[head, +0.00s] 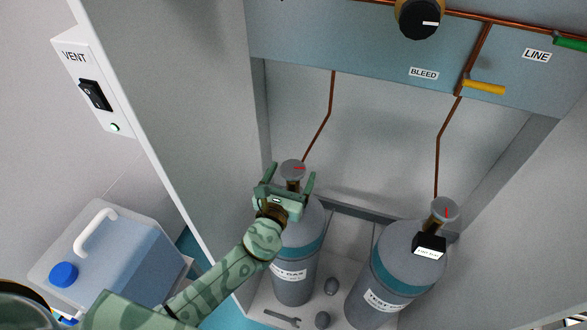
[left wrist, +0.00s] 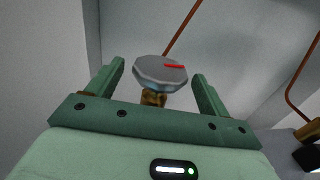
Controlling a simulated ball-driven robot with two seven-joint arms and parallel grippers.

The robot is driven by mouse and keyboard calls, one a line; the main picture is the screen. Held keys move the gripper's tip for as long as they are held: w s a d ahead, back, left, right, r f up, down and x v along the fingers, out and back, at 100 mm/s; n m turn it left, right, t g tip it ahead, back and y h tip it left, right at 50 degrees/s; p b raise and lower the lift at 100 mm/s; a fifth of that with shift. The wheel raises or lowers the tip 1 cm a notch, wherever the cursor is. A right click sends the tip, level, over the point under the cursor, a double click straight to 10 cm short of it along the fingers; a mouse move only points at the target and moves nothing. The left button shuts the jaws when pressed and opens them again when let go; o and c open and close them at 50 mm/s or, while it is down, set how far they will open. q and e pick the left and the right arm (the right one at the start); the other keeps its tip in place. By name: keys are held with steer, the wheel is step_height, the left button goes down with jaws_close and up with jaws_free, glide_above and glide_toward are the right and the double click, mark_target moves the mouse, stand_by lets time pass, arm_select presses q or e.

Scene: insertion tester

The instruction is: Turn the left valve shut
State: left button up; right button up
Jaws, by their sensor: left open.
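The left valve is a grey faceted knob (head: 293,169) with a red mark, on top of the left grey gas cylinder (head: 294,262) with a teal band. My left gripper (head: 285,180) is open at this knob, its two fingers on either side. In the left wrist view the knob (left wrist: 160,72) sits between the open fingers (left wrist: 160,85), with gaps visible on both sides. Its red mark points right, and a brass stem shows below it. My left gripper hides part of the cylinder's neck. My right gripper is not in view.
A second cylinder (head: 392,270) with its own valve (head: 445,209) and a black tag (head: 429,245) stands to the right. A wrench (head: 282,318) lies on the cabinet floor. Copper pipes rise to the panel (head: 330,45). The cabinet's left wall edge is near my arm.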

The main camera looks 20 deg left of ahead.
arm_select(q)
steer(key=shift+w, duration=1.15)
steer(key=shift+c, duration=0.3)
steer(key=c, duration=0.9)
steer(key=shift+c, duration=0.2)
